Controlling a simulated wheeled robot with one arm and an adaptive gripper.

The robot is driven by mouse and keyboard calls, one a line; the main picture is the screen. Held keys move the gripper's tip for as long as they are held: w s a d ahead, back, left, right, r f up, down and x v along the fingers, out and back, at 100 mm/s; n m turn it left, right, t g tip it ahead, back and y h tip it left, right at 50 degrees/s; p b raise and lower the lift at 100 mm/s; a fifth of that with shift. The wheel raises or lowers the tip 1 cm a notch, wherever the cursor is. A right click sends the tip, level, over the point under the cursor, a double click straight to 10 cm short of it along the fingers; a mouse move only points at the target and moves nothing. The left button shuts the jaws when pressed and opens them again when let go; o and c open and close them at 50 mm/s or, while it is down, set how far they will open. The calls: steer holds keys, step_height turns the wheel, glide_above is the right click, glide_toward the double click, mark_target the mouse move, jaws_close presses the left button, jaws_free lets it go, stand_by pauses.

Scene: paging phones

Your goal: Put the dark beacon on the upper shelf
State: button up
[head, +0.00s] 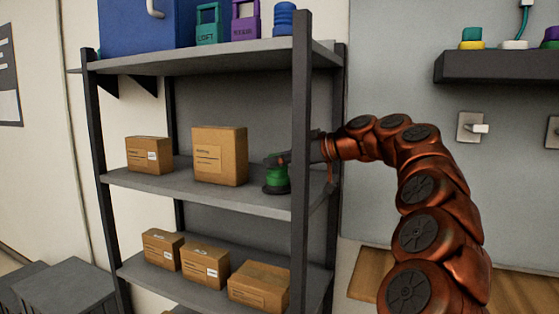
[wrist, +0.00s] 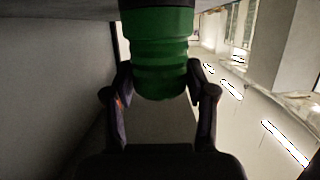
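A green beacon (head: 277,181) with ribbed sides is at the right end of the middle shelf board (head: 240,198). It appears upright, and I cannot tell whether its base touches the board. My gripper (head: 276,160) reaches in from the right, past the shelf post, and is around the beacon's upper part. In the wrist view, the green beacon (wrist: 160,55) sits between the two fingers of my gripper (wrist: 160,85), which appear to press on its sides. The upper shelf board (head: 215,60) is above, holding a blue ribbed beacon (head: 284,19) near its right end.
The upper board also holds a blue case (head: 145,28), a teal lock (head: 208,24) and a purple lock (head: 245,20). Two cardboard boxes (head: 220,156) stand left of the green beacon. The front right post (head: 301,120) is close to my arm. More boxes (head: 205,264) sit below.

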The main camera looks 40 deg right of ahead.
steer(key=shift+o, duration=1.2)
steer(key=shift+r, duration=0.15)
steer(key=v, duration=1.2)
